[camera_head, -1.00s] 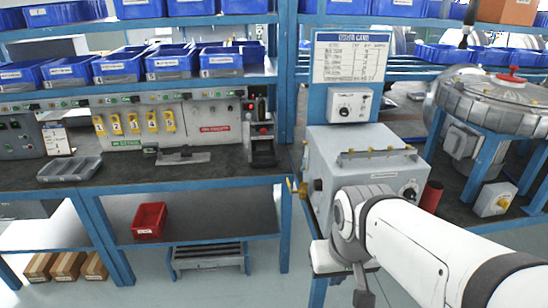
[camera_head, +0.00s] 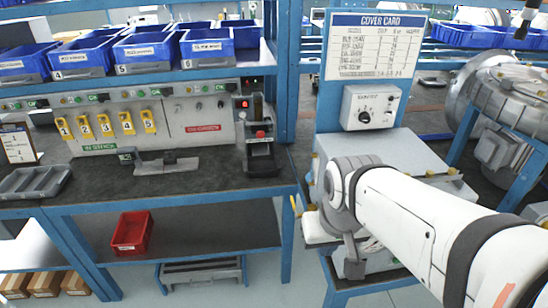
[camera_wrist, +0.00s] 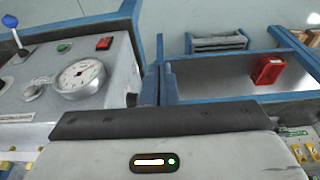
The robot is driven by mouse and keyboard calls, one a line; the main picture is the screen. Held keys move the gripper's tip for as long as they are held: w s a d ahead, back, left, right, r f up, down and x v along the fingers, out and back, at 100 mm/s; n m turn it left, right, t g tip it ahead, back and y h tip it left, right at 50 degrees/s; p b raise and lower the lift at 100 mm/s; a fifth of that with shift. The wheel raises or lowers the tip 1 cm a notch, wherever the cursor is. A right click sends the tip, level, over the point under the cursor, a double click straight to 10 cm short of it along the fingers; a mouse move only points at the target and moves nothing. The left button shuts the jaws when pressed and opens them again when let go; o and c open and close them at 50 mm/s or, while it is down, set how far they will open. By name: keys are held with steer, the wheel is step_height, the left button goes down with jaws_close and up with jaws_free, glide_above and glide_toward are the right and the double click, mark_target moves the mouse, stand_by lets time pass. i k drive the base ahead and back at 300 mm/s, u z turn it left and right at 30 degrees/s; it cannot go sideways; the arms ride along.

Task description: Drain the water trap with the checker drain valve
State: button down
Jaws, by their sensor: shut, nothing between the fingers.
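The grey checker box (camera_head: 385,150) stands on a blue stand in the head view, partly behind my arm. A small yellow fitting (camera_head: 297,205) shows at its left side; I cannot tell whether it is the drain valve. In the wrist view a grey panel (camera_wrist: 40,75) carries a round gauge (camera_wrist: 80,77), a knob, a green button, a red switch and a blue-ball lever (camera_wrist: 10,22). The water trap is not clearly identifiable. My gripper (camera_wrist: 165,120) shows as a dark bar and grey housing beside that panel.
A workbench (camera_head: 205,186) with yellow numbered tags stands left. A red bin (camera_head: 131,232) lies on its lower shelf, a step stool (camera_head: 202,272) below. A cover card (camera_head: 375,45) and control box (camera_head: 370,107) rise behind the checker. A blower (camera_head: 510,90) is right.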

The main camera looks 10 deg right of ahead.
mark_target(293, 203)
steer(key=u, duration=0.05)
steer(key=k, duration=1.2)
steer(key=u, duration=0.7)
steer(key=i, duration=1.8)
steer(key=z, duration=0.15)
